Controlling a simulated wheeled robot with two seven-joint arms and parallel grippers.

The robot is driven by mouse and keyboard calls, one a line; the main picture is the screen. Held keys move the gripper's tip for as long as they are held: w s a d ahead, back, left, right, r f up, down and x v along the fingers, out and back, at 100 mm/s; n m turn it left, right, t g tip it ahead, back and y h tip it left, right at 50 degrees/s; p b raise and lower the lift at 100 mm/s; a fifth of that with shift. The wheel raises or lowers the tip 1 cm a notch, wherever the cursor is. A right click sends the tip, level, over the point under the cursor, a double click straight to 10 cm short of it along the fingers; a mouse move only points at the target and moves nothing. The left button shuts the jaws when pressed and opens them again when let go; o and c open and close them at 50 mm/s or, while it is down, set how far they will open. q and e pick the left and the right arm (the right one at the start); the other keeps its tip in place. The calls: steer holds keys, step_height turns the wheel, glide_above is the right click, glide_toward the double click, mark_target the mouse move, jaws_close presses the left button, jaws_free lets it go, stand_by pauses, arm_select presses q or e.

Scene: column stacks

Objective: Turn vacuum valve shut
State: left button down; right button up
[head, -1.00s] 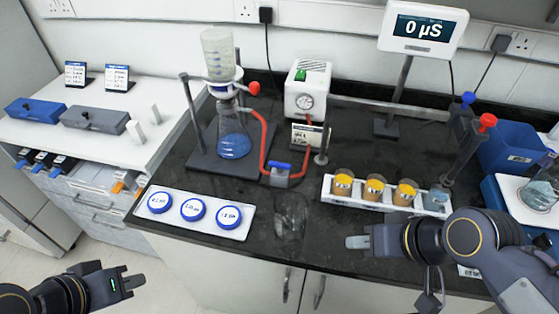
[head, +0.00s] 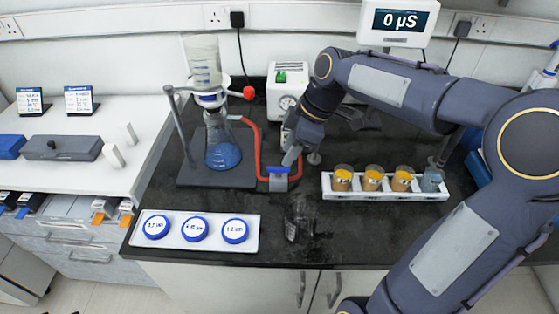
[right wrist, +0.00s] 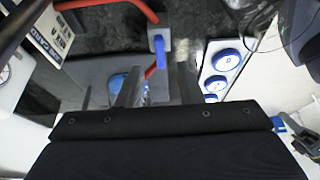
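The vacuum valve is a small grey block (head: 278,183) with a blue handle (head: 278,169) on the red hose, right of the flask in the head view. In the right wrist view the block (right wrist: 166,31) and blue handle (right wrist: 159,50) show at the top middle, just beyond the fingertips. The handle lies across the block in the head view. My right gripper (head: 290,158) is just above and right of the valve, pointing down. My left gripper is out of view.
A filter flask (head: 222,150) with blue liquid stands left of the valve, joined by a red hose (head: 259,150). The white pump (head: 288,90) is behind. A rack of orange-topped jars (head: 387,193) stands to the right. A white tray of blue-lidded dishes (head: 180,243) lies in front-left.

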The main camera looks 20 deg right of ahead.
mark_target(279, 168)
steer(key=shift+x, duration=2.3)
steer(key=shift+c, duration=0.4)
jaws_close()
